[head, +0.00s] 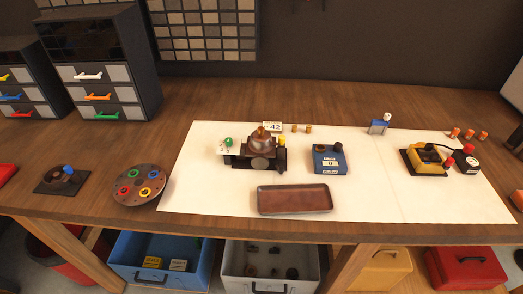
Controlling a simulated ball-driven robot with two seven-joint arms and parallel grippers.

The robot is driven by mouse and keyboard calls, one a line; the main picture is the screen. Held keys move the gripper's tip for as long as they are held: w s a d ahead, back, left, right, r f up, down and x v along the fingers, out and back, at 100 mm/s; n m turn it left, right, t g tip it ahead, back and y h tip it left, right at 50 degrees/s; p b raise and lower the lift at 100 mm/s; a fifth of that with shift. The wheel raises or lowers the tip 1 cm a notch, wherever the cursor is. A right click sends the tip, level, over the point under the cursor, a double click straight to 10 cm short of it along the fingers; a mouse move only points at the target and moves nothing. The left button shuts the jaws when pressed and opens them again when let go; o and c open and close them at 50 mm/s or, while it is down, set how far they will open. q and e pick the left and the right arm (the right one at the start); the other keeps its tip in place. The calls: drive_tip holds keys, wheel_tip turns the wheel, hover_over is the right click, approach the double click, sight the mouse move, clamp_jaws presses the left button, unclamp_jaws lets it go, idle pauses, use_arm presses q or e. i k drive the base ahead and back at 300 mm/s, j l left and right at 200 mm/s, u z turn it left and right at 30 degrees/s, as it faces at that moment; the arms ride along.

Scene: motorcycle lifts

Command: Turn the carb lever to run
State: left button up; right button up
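The carburettor (262,147), a small dark and metallic assembly with a brass-brown domed top, stands on the white mat (345,195) at the middle of the bench. A green knob (228,141) is at its left side, by a small pale marked plate (223,151). A yellow part (282,140) is at its right side. I cannot tell which of these is the lever, and the markings are too small to read. Neither of my grippers shows in the head view.
A brown tray (294,210) lies in front of the carburettor. A blue box (328,169) stands to its right, and a yellow device (427,160) further right. A round disc with coloured rings (139,201) is at left. The mat between the blue box and yellow device is clear.

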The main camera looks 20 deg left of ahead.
sight(280, 169)
drive_tip(key=k+j+z, duration=0.25)
drive_tip(key=j+z, duration=0.2)
drive_tip(key=j, duration=0.2)
drive_tip(key=k+j+z, duration=0.25)
